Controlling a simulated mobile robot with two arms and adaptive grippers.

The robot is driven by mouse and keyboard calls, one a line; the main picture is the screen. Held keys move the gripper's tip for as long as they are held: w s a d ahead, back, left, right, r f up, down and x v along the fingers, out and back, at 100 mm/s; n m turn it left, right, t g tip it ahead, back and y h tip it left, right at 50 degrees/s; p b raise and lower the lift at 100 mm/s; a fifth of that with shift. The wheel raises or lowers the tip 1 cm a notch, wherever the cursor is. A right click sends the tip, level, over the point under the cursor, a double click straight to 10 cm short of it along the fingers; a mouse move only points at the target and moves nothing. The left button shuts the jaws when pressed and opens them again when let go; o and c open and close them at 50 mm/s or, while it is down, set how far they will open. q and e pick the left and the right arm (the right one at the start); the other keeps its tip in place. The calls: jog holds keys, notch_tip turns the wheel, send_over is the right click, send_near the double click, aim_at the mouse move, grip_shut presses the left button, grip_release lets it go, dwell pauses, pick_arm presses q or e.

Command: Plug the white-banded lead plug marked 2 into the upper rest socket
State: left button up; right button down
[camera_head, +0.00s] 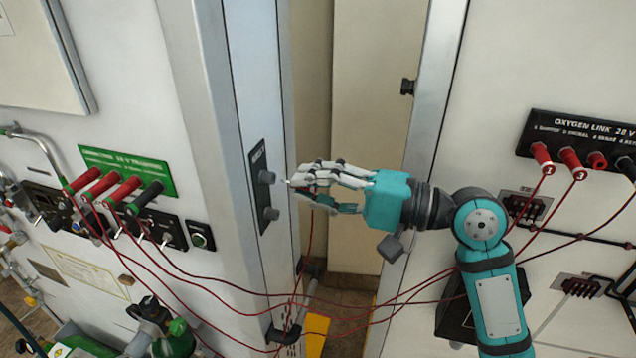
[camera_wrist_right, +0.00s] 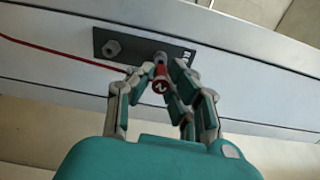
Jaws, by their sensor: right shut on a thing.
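My right gripper (camera_head: 291,184) is shut on the red lead plug marked 2 (camera_wrist_right: 160,84), which its fingers mostly hide in the head view. The dark rest plate (camera_head: 257,158) is on the side of the pale cabinet post. It bears an upper rest socket (camera_head: 266,177) and a lower rest socket (camera_head: 271,213), both grey knobs. In the wrist view, the plug's far end is lined up at the upper rest socket (camera_wrist_right: 160,57); whether it is inside cannot be told. The other socket (camera_wrist_right: 112,47) is bare. The plug's white band is not clear. My left gripper is not in view.
The oxygen link panel (camera_head: 580,140) on the right holds red plugs marked 1 and 3. A green panel (camera_head: 125,165) on the left has red and black plugs below it. Dark red leads cross low between both sides. A gap lies behind my gripper.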

jog(key=shift+p, duration=0.9)
dwell(1.3)
jog(key=shift+p+x, duration=0.5)
jog(key=shift+x, duration=0.8)
dwell(0.4)
jog(key=c, duration=1.2)
grip_release()
jog(key=shift+a, duration=0.1)
jog(key=v, duration=1.2)
